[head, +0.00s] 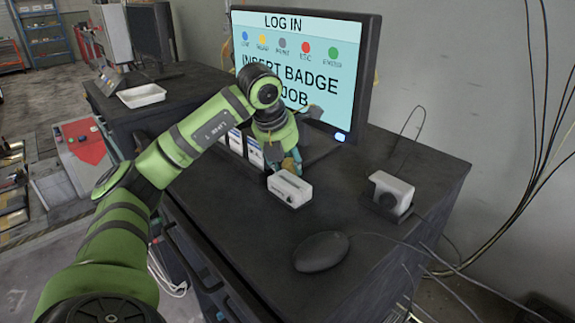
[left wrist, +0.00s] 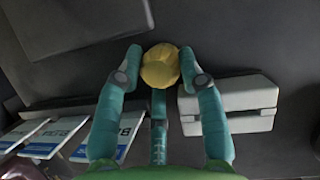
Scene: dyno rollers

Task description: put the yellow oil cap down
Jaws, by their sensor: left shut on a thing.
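The yellow oil cap (left wrist: 160,66) sits between the fingertips of my left gripper (left wrist: 161,72) in the left wrist view. The fingers are shut on its two sides. In the head view the left gripper (head: 290,164) is low over the dark desk, in front of the monitor, and mostly hides the cap (head: 288,164). I cannot tell whether the cap touches the desk top. My right gripper is in neither view.
A white box (head: 290,189) stands close beside the gripper, also in the left wrist view (left wrist: 238,103). Badge cards (head: 254,153) stand on the other side. The monitor (head: 300,65) is behind. A mouse (head: 321,252) and a small white device (head: 390,193) lie to the right.

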